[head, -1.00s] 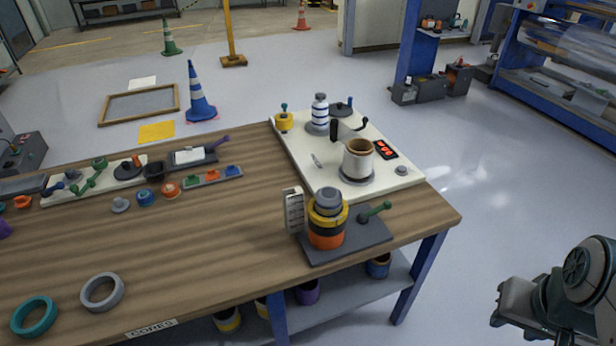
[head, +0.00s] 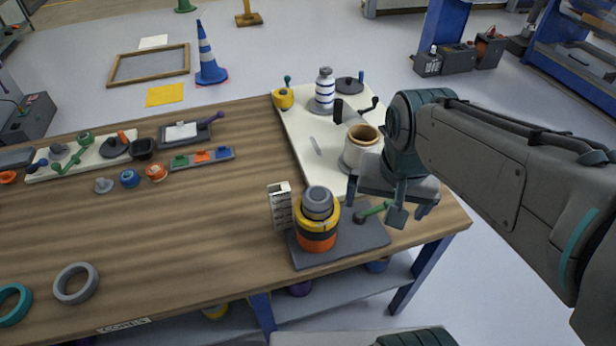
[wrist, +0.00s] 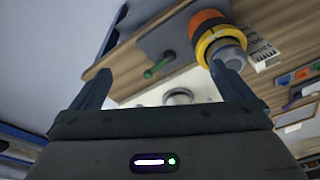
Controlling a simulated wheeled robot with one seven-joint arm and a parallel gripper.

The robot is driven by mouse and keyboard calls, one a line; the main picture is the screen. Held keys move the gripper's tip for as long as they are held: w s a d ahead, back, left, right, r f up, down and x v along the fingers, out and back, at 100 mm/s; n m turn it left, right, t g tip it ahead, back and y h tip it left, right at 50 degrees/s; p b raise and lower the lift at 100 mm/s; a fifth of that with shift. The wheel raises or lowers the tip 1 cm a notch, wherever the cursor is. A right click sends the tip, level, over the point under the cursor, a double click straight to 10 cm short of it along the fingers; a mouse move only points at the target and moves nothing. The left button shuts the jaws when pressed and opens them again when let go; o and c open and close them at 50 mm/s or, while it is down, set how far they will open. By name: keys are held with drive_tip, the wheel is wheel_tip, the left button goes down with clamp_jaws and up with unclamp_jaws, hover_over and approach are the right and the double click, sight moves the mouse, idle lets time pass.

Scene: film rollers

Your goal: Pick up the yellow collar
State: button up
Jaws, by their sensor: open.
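The yellow collar (head: 304,224) sits around a stacked roller, above a dark band and an orange ring (head: 315,243), with a grey cylinder (head: 318,202) rising through its top. The stack stands on a dark grey base plate (head: 350,243) near the table's front right. My gripper (head: 376,208) is open and empty, to the right of the collar and apart from it, over the plate's green-handled lever. In the wrist view the yellow collar (wrist: 215,40) shows at the upper right, beyond the right fingertip of my gripper (wrist: 160,85).
A white marked block (head: 279,208) stands just left of the stack. The green-handled lever (head: 373,212) lies to its right. Behind is a white board (head: 310,135) with a cream mug-like cylinder (head: 361,148). A grey ring (head: 75,284) and a teal ring (head: 12,303) lie front left; the table's middle is clear.

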drive_tip(key=w+a+m+g+h, duration=0.2)
drive_tip(key=w+a+m, duration=0.6)
drive_tip(key=a+m, duration=0.1)
drive_tip(key=m+h+b, duration=0.1)
drive_tip(key=m+h, duration=0.1)
drive_tip(key=m, duration=0.5)
approach(307, 192)
drive_tip(key=shift+m+g, duration=0.3)
drive_tip(key=shift+g, duration=0.1)
drive_tip(key=x, duration=0.8)
drive_tip(key=shift+w+f, duration=0.1)
drive_tip(key=shift+w, duration=0.2)
drive_tip(key=shift+p+x, duration=0.6)
drive_tip(key=shift+x, duration=2.25)
drive_tip(key=shift+s+d, duration=0.15)
drive_tip(key=shift+d, duration=0.05)
drive_tip(key=c, duration=0.8)
